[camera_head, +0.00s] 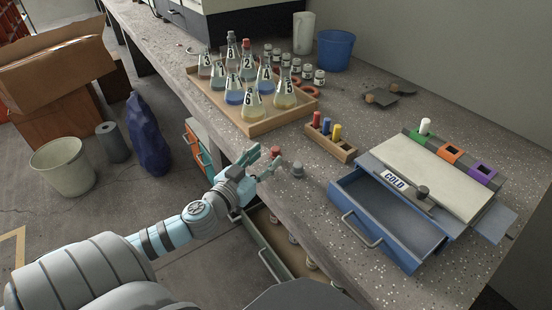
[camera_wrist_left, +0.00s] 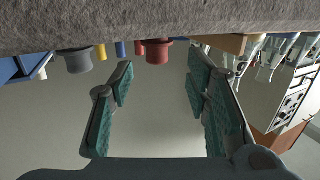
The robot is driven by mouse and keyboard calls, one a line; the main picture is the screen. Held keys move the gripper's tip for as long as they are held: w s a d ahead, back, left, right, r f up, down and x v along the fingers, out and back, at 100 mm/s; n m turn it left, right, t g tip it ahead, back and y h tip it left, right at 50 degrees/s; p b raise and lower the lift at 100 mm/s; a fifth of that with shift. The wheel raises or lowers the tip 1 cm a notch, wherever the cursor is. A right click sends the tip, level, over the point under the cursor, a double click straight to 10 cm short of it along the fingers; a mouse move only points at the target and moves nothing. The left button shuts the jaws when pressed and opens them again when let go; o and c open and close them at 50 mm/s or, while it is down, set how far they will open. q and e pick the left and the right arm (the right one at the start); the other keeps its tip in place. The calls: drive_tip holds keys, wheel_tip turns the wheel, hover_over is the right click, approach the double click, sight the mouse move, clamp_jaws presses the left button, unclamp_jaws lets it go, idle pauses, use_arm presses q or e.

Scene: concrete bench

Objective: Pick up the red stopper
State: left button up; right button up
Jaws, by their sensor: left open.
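The red stopper (camera_head: 275,151) stands on the bench near its front edge; it also shows in the upside-down wrist view (camera_wrist_left: 157,52), between the tips of my fingers. My left gripper (camera_head: 264,159) is open and empty, just off the bench edge, with its fingers pointing at the stopper. In the wrist view my fingers (camera_wrist_left: 160,68) spread to either side of the stopper, with no contact visible. A grey stopper (camera_head: 298,170) stands a little to the right of the red one, and in the wrist view it is left of it (camera_wrist_left: 74,62).
A wooden rack (camera_head: 345,154) with coloured vials stands behind the stoppers. A tray (camera_head: 273,122) of numbered flasks is further back. A blue open drawer (camera_head: 385,222) marked COLD is to the right. An open drawer (camera_head: 270,262) lies below the bench edge near my left arm.

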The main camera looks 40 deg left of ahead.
sight(273, 153)
use_arm(q)
drive_tip(key=w, duration=0.3)
drive_tip(key=w+b, duration=0.1)
drive_tip(key=w, duration=0.1)
drive_tip(key=shift+w+a+f, duration=0.1)
drive_tip(key=shift+w+f, duration=0.15)
drive_tip(key=shift+f, duration=0.05)
drive_tip(key=shift+s, duration=0.1)
drive_tip(key=c, duration=0.8)
drive_tip(key=shift+c, duration=0.2)
use_arm(e)
drive_tip(key=shift+w+a+f, duration=0.15)
drive_tip(key=shift+w+a, duration=0.2)
drive_tip(key=shift+w, duration=0.35)
